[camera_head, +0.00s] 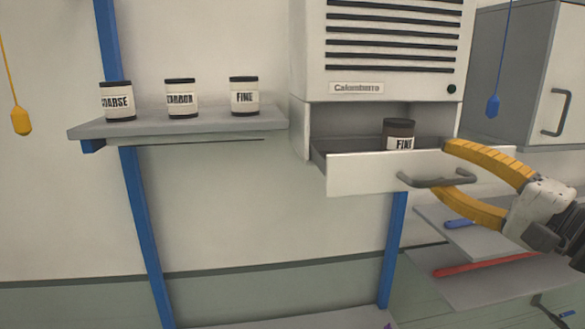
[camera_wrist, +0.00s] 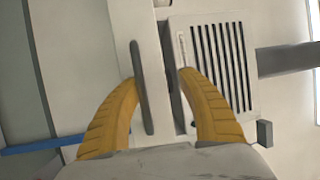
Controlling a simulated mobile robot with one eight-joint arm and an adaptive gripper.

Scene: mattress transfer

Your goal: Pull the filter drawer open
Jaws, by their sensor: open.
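The filter drawer (camera_head: 360,174) stands pulled out from the bottom of the white cabinet, with its grey interior showing. Its grey bar handle (camera_head: 436,181) is on the front; it also shows in the wrist view (camera_wrist: 142,90). A dark-lidded jar labelled FINE (camera_head: 399,142) is inside the drawer, its base hidden by the drawer front. My gripper (camera_head: 442,169) has yellow fingers, open, one above and one below the handle at its right part. In the wrist view the handle lies between the fingers, nearer the left one. I cannot tell whether they touch it.
The louvred cabinet (camera_head: 385,50) is above the drawer. A shelf (camera_head: 200,127) at left carries three labelled jars. A grey cabinet (camera_head: 515,75) stands at right. Lower shelves (camera_head: 490,278) hold a red tool (camera_head: 487,264). Blue (camera_head: 492,106) and yellow (camera_head: 21,121) pendants hang on cords.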

